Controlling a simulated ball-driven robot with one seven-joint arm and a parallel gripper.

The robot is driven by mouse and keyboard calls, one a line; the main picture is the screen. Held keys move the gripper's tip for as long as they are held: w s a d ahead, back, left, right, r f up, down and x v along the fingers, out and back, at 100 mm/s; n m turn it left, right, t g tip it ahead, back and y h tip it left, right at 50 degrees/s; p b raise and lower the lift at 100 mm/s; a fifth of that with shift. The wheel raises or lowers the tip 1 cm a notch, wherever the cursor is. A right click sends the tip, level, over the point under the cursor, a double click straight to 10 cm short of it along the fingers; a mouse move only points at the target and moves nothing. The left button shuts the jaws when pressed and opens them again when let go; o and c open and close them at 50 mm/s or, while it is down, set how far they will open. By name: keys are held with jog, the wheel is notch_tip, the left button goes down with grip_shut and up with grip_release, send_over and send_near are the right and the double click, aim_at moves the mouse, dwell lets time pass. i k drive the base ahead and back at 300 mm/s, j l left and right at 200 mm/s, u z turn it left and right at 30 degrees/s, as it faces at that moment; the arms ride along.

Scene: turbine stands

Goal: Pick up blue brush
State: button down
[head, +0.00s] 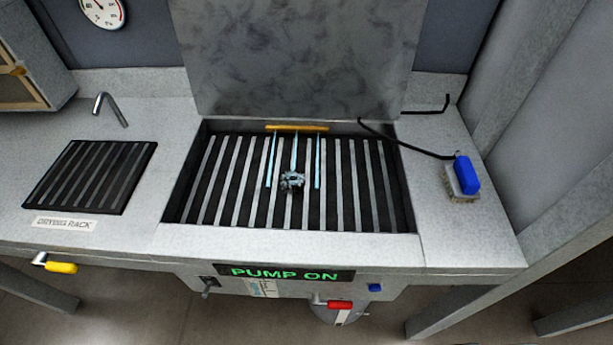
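The blue brush (466,175) rests on the grey counter to the right of the grated basin. It has a blue block top and a pale, bristle-like underside that faces the counter. A black hose or cable ends close to it; I cannot tell if they touch. My gripper is not in view.
The slatted basin (230,218) holds a small grey part (292,181) under light blue streams from a yellow bar (297,128). A raised grey panel (300,60) stands behind. The black hose (412,146) crosses the right counter. A drying rack (88,177) lies left.

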aim_at(462, 181)
jog(key=u, duration=0.3)
jog(key=l+u, duration=0.4)
jog(key=i+l+u, duration=0.1)
jog(key=u, duration=0.3)
jog(key=l+u, duration=0.35)
jog(key=k+l, duration=0.05)
